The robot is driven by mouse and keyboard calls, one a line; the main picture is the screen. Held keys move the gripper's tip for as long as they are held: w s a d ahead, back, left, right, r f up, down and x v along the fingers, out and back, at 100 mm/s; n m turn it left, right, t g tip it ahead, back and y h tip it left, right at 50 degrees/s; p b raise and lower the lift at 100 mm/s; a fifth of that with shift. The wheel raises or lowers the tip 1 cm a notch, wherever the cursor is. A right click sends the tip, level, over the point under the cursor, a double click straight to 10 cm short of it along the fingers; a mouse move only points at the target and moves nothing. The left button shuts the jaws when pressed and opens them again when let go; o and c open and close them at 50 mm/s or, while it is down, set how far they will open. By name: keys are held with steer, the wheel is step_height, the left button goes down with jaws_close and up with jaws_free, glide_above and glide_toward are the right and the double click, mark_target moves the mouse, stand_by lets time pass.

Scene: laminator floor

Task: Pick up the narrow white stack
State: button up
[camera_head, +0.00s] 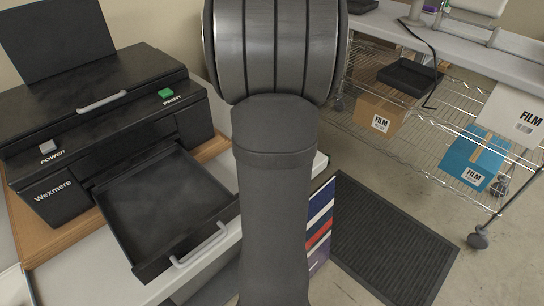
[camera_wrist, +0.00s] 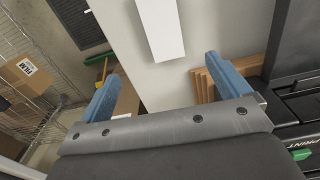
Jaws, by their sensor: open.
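The narrow white stack (camera_wrist: 162,28) shows in the wrist view at the top centre, as a long white block on a light grey surface (camera_wrist: 196,22). Its far end runs out of the frame. My gripper (camera_wrist: 160,72) is open, with two blue fingers spread wide and nothing between their tips. The stack's near end lies ahead of the gap between the fingers, apart from both. In the head view my arm fills the middle; I cannot make out the stack or my gripper there.
A black printer (camera_head: 100,105) with an empty pulled-out tray (camera_head: 165,205) stands on a wooden board at the left. A wire rack (camera_head: 440,135) with FILM boxes (camera_head: 378,116) stands at the right. A dark mat (camera_head: 385,240) lies on the floor.

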step_height(320, 180, down, 12)
steer(key=shift+r, duration=0.15)
steer(key=shift+s+a+f, duration=0.1)
steer(key=shift+f, duration=1.3)
steer(key=shift+s+a+f, duration=0.1)
steer(key=shift+f, duration=1.25)
steer(key=shift+w, duration=0.1)
steer(key=c, duration=1.2)
steer(key=shift+r, duration=0.2)
